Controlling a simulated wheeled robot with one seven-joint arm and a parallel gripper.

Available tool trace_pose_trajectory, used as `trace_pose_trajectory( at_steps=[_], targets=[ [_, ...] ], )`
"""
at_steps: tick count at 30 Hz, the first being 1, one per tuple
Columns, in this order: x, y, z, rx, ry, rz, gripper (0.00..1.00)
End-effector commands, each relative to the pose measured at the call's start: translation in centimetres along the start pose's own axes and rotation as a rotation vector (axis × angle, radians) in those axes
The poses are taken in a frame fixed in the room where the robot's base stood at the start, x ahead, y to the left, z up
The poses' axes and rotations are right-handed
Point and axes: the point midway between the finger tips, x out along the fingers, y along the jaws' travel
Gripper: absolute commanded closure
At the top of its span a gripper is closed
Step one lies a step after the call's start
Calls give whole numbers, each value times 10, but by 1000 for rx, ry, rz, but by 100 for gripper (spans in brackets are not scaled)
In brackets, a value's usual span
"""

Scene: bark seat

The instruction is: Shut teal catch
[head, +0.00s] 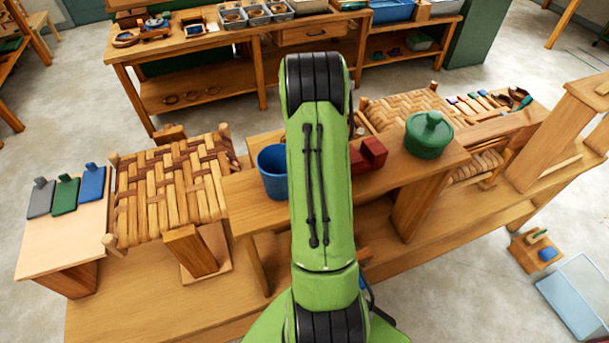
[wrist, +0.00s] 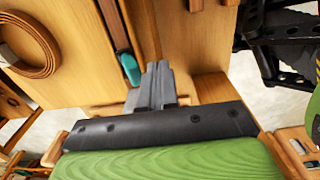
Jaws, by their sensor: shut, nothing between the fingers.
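The teal catch (wrist: 130,68) shows in the wrist view as a small rounded teal piece at the lower end of a dark strip set along a wooden panel. My gripper (wrist: 158,68) is shut and empty, its grey fingertips just right of the teal piece. I cannot tell whether they touch it. The fingers may hide part of the catch. In the head view my green arm covers the middle of the bench, and neither my gripper nor the catch can be made out there.
A woven seat (head: 170,190) is at left. A coiled strap (wrist: 30,45) lies at upper left in the wrist view.

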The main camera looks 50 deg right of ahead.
Motion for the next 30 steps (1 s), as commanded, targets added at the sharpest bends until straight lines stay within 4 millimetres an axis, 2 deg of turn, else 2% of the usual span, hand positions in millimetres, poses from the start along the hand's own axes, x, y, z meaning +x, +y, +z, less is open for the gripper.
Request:
trace_pose_trajectory(
  at_steps=[11,22,30],
  targets=[
    [1,0,0,0,0,0,100],
    [23,0,0,0,0,0,100],
    [22,0,0,0,0,0,100]
  ],
)
